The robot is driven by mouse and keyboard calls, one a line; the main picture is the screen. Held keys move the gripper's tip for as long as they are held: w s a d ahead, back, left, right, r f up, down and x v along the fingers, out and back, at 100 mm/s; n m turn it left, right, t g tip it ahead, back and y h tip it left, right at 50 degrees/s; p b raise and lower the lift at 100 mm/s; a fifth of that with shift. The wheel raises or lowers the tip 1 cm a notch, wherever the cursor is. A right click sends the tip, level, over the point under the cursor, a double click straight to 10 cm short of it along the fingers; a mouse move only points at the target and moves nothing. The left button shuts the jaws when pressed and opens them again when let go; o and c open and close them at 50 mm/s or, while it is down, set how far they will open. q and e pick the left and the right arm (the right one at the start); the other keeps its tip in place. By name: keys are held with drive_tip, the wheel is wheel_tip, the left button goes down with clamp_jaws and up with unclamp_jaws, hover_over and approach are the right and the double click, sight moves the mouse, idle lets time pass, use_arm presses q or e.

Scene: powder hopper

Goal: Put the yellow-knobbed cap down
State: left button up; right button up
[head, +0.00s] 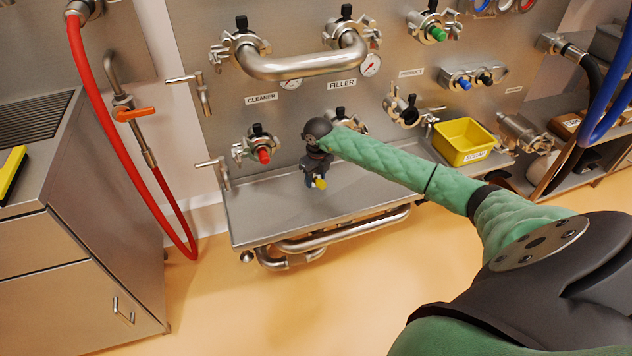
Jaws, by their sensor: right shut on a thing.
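The yellow-knobbed cap (320,183) is low over the steel shelf under the panel, and its yellow knob shows at the fingertips. My right gripper (316,174) points down and is shut on the cap. The fingers hide most of the cap, and I cannot tell whether it touches the shelf (262,210). My left gripper is not in view.
A red-knobbed fitting (263,155) is on the panel just left of my gripper. A yellow bin (463,142) stands at the shelf's right. A curved steel pipe (303,66) spans the panel above. The shelf's left and front are clear. A red hose (108,120) hangs at left.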

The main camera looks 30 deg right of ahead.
wheel_tip(320, 180, down, 2)
drive_tip(key=shift+f, duration=0.25)
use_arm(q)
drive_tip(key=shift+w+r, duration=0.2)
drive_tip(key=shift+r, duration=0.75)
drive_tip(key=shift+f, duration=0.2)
use_arm(e)
drive_tip(key=o, duration=1.1)
drive_tip(key=shift+o, duration=0.2)
